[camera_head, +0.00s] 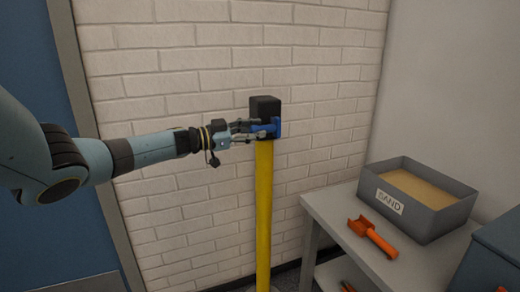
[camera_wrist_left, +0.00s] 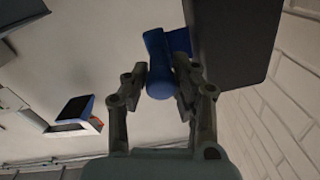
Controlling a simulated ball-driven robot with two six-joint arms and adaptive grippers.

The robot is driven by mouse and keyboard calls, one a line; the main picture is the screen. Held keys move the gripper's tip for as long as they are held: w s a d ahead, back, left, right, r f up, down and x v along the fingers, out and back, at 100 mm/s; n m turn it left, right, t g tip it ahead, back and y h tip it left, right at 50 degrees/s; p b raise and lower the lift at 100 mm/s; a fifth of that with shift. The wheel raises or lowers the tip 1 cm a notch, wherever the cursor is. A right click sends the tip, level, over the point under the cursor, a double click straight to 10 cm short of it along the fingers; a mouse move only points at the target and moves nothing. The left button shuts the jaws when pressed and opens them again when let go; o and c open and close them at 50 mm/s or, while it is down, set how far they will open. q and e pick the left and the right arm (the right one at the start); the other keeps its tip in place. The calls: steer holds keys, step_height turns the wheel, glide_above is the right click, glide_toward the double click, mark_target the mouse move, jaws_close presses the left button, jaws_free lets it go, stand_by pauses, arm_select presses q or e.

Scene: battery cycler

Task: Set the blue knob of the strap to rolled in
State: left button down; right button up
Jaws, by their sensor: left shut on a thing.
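The blue knob (camera_head: 275,127) sits on the side of a black box-shaped head (camera_head: 265,104) on top of a yellow post (camera_head: 264,205). My left gripper (camera_head: 262,127) reaches in from the left and is shut on the knob. In the left wrist view the blue knob (camera_wrist_left: 158,78) lies between the two fingers of the left gripper (camera_wrist_left: 160,86), and the black head (camera_wrist_left: 235,45) is close on the right. No strap can be told apart from the post head. My right gripper is not in view.
A white brick wall (camera_head: 190,90) stands behind the post. At the right, a light table (camera_head: 330,205) holds a grey box (camera_head: 400,218) labelled SAND and an orange scoop (camera_head: 375,238). A dark blue-grey box (camera_head: 495,250) is at the right edge.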

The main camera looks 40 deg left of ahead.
arm_select(q)
steer(key=shift+w+a+f+b, duration=0.1)
steer(key=shift+w+a+b, duration=0.15)
steer(key=shift+a, duration=0.2)
steer(key=shift+w+a+f+b, duration=0.1)
steer(key=shift+a+b, duration=0.1)
steer(key=shift+a, duration=0.25)
steer(key=shift+a+r, duration=0.25)
steer(key=shift+r, duration=0.05)
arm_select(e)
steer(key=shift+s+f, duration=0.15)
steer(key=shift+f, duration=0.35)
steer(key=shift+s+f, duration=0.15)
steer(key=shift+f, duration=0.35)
arm_select(q)
steer(key=shift+w, duration=0.1)
steer(key=c, duration=1.5)
jaws_free()
steer(key=o, duration=0.5)
steer(key=shift+a+f, duration=0.1)
steer(key=shift+a, duration=0.05)
steer(key=shift+c, duration=0.2)
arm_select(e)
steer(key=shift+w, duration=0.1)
arm_select(q)
steer(key=v, duration=1.2)
